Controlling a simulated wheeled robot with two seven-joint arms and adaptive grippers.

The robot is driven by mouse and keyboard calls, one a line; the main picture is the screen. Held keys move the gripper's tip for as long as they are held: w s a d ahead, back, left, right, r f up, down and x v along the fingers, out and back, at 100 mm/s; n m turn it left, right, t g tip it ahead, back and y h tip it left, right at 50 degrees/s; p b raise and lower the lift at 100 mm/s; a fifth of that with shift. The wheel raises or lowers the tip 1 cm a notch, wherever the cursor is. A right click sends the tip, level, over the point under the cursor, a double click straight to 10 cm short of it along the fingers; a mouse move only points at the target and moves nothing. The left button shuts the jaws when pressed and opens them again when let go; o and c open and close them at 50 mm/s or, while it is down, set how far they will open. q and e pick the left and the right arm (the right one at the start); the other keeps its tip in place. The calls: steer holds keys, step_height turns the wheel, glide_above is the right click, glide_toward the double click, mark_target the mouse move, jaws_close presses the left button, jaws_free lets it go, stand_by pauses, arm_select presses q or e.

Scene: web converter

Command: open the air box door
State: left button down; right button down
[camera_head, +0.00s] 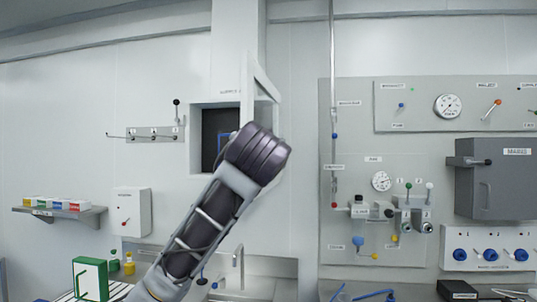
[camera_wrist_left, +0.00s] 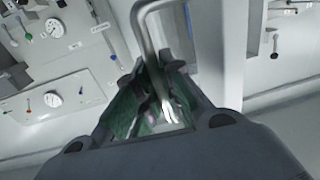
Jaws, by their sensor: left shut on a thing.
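The air box appears to be the white-framed wall opening (camera_head: 196,140) with a dark inside, at the middle of the head view. A white door panel (camera_head: 248,88) stands out from its right side, swung away from the opening. My left arm reaches up to it, and its wrist hides the lower part of the door and my fingers. In the left wrist view my left gripper (camera_wrist_left: 155,98) is shut on a bent metal handle (camera_wrist_left: 146,32), with the bar between its green-padded fingers. The white door (camera_wrist_left: 205,45) shows beside the handle. My right gripper is not in view.
A grey panel (camera_head: 350,110) with gauges and valves covers the right wall. A grey box (camera_head: 495,190) sticks out at far right. A hook rail (camera_head: 140,134), a white wall box (camera_head: 132,212) and a small shelf (camera_head: 60,211) are on the left. A sink tap (camera_head: 239,256) stands below.

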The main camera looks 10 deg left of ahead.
arm_select(q)
steer(key=c, duration=1.5)
jaws_free()
steer(key=s, duration=0.4)
steer(key=s+d, duration=0.1)
steer(key=s, duration=0.7)
steer(key=shift+d, duration=0.15)
steer(key=shift+f, duration=0.1)
